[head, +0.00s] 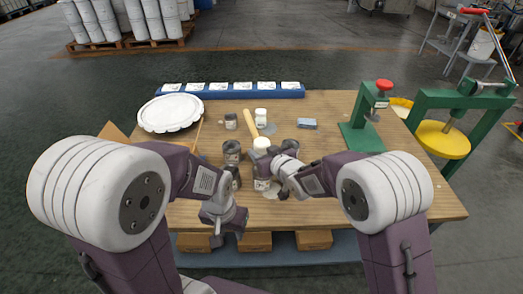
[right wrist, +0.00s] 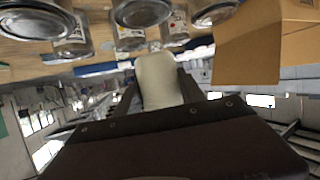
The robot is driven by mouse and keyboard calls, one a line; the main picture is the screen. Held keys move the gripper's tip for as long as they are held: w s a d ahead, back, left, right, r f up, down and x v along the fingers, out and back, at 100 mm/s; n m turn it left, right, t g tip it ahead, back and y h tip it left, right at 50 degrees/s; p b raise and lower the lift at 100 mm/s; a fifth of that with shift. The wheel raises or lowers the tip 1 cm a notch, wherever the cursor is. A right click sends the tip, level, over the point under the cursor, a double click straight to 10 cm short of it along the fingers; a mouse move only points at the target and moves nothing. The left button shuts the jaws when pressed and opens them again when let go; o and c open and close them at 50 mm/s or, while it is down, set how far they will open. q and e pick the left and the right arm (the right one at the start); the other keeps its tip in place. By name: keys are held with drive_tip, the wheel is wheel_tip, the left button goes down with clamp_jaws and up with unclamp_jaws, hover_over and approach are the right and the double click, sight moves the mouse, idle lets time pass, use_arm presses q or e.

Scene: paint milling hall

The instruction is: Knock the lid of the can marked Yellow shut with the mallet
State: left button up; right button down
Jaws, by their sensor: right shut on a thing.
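My right gripper (head: 272,168) is shut on a pale cream cylindrical part that I take for the mallet (right wrist: 158,82). Its rounded end shows between the fingers in the right wrist view, and a cream top (head: 262,143) shows beside the gripper in the head view. Several grey metal cans stand mid-table, among them one at the left (head: 232,150) and a labelled one (head: 262,184) close below my right gripper. Labels are too small to read, so I cannot tell which can is marked Yellow. My left gripper (head: 226,235) is low at the table's front edge, apart from the cans.
A white round tray (head: 171,114) lies at the back left. A blue rack (head: 230,90) with white cards runs along the back edge. A green press (head: 363,125) with a red knob stands at the right. The right front tabletop is clear.

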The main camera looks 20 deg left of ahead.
drive_tip(key=shift+r, duration=0.15)
